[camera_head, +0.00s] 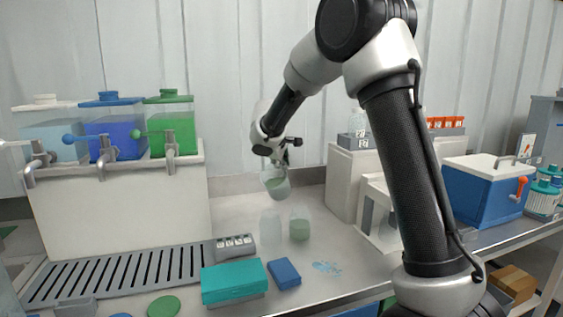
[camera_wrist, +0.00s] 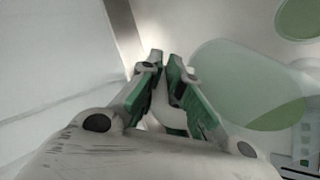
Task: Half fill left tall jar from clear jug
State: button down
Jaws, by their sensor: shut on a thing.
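My gripper (camera_head: 284,150) is shut on the clear jug (camera_head: 276,187), above the bench. The jug looks tilted and holds pale green liquid. In the wrist view, my gripper's fingers (camera_wrist: 165,75) close on what looks like its handle, and the jug body (camera_wrist: 235,75) lies to their right. The left tall jar (camera_head: 270,230) stands upright below the jug and looks clear, with no green visible. The right jar (camera_head: 300,226) stands beside it with green liquid in its lower part. No stream of liquid can be made out.
Three dispensers with taps, one a green-lidded tank (camera_head: 170,125), stand on a white stand (camera_head: 120,210) at left. A slotted drain tray (camera_head: 120,275), a teal box (camera_head: 233,281) and a blue box (camera_head: 284,273) lie in front. A blue cooler (camera_head: 480,190) stands at right.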

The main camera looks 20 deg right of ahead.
jog(key=shift+s, duration=0.1)
jog(key=shift+s+a+t+h, duration=0.25)
jog(key=shift+t+h, duration=0.1)
jog(key=shift+t, duration=0.25)
jog(key=shift+s+a+t+h, duration=0.1)
jog(key=shift+s+t+h, duration=0.2)
jog(key=shift+t, duration=0.3)
dwell(0.6)
jog(key=shift+s+a+r+t+h, duration=0.3)
jog(key=shift+s+a+t+h, duration=0.3)
jog(key=shift+t, duration=0.4)
dwell(0.9)
